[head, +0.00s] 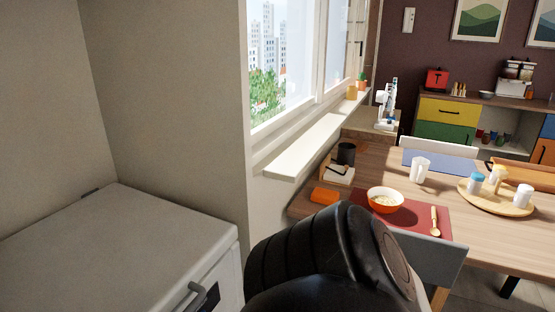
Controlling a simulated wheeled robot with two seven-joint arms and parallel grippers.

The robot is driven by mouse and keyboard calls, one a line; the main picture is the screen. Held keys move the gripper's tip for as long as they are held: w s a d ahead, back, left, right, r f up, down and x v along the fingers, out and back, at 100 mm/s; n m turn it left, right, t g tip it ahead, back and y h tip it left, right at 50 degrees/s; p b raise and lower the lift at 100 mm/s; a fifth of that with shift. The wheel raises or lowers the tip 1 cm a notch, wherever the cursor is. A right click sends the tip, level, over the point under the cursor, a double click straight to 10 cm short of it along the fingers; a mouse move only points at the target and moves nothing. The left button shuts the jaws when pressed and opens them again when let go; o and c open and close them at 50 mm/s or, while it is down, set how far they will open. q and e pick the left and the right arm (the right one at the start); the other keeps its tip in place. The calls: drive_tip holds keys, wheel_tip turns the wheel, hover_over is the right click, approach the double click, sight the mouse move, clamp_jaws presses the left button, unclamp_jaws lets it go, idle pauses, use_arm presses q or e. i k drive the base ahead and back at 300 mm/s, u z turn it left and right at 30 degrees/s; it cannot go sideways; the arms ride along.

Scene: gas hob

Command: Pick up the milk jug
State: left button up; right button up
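A white jug (420,170), which looks like the milk jug, stands upright on the wooden dining table (375,160), behind and to the right of an orange bowl (385,200). Its details are small at this distance. A black link of one of my arms fills the lower middle of the head view, in front of the table's near side. Neither of my grippers shows, so nothing can be seen of what they hold.
The bowl sits on a red placemat (405,215) with a wooden spoon (434,220). A round wooden tray (488,204) holds several containers at right. A grey chair (440,262) stands at the near edge. A white appliance (110,250) is at left.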

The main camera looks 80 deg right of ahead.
sight(420, 166)
drive_tip(key=u, duration=0.05)
drive_tip(key=k, duration=1.75)
drive_tip(key=z, duration=1.5)
